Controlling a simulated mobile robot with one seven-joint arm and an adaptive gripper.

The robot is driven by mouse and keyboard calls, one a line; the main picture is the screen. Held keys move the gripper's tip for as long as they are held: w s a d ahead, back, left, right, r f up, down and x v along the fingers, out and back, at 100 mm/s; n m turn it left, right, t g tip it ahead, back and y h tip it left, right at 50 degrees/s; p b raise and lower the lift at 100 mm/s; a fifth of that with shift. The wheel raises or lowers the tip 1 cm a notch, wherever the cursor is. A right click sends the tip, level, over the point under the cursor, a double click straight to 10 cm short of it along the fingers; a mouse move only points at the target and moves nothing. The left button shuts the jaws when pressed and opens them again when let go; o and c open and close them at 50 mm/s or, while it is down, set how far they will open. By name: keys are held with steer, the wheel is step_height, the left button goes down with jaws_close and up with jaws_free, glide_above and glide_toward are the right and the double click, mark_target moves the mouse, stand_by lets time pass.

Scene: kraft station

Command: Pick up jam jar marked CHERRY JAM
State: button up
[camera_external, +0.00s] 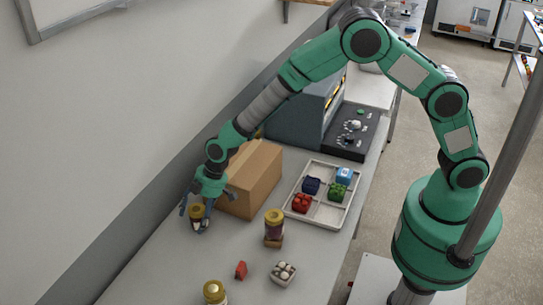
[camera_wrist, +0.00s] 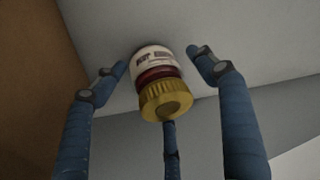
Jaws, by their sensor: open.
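A jar (camera_wrist: 156,72) with a gold lid, a white label and dark red contents lies between the spread blue fingers of my gripper (camera_wrist: 160,62) in the wrist view. Gaps show between the two side fingers and the jar; a third finger is partly hidden behind the lid. The label's print is too small to read. In the external view my gripper (camera_external: 196,216) is low over the table's left side, around the same gold-lidded jar (camera_external: 197,212). A second jar (camera_external: 274,226), dark with a gold lid, and a third gold-lidded jar (camera_external: 214,292) stand apart; their labels are unreadable.
A cardboard box (camera_external: 252,180) stands close to the right of my gripper. A white divided tray (camera_external: 325,218) holds several coloured blocks. A small red object (camera_external: 240,270) and a small carton of white balls (camera_external: 283,272) sit nearer the front. The wall is close on the left.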

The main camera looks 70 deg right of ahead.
steer(key=shift+c, duration=0.3)
steer(key=c, duration=1.4)
steer(key=shift+o, duration=0.2)
steer(key=shift+r, duration=0.15)
step_height(320, 180, up, 10)
steer(key=shift+f+p, duration=0.1)
steer(key=shift+p, duration=0.55)
